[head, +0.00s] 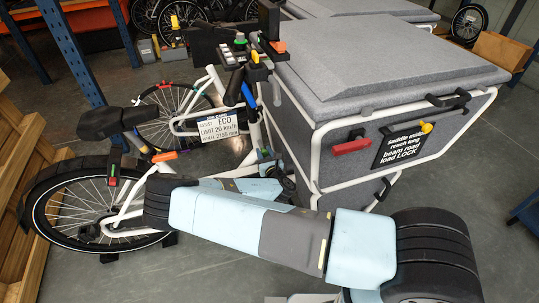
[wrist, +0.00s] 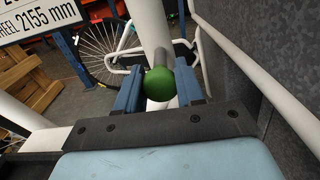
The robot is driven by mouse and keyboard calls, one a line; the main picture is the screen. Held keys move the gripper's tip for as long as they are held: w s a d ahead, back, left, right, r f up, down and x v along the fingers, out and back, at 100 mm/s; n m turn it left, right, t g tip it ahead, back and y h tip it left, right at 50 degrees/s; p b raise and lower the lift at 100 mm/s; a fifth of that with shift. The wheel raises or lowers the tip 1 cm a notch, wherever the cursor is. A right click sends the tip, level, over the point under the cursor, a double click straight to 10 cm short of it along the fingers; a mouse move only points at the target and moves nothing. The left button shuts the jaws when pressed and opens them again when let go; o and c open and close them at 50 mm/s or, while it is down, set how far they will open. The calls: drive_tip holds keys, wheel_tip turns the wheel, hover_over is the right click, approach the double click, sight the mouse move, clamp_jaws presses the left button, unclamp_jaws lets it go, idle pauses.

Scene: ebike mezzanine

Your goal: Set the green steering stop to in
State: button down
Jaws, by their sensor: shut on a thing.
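The green steering stop (wrist: 160,82) shows as a round green knob in the wrist view, just in front of a white frame tube (wrist: 147,28) of the cargo bike. My gripper (wrist: 159,90) has its two blue fingers on either side of the knob and is shut on it. The palm hides the lower part of the knob's surroundings. In the head view my arm reaches in low between the bike's frame and the grey cargo box (head: 395,55). The knob cannot be made out clearly there. Whether the stop is in or out cannot be told.
The grey box wall (wrist: 245,60) and a white rail (wrist: 250,75) stand close on the right of my gripper. A white sign (head: 216,130) hangs on the left. A red handle (head: 351,146) and a yellow knob (head: 426,127) are on the box's side.

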drive_tip(key=shift+a, duration=0.1)
drive_tip(key=c, duration=0.8)
unclamp_jaws()
drive_tip(key=shift+w, duration=0.1)
drive_tip(key=shift+o, duration=0.2)
drive_tip(key=v, duration=1.4)
drive_tip(key=shift+w, duration=0.1)
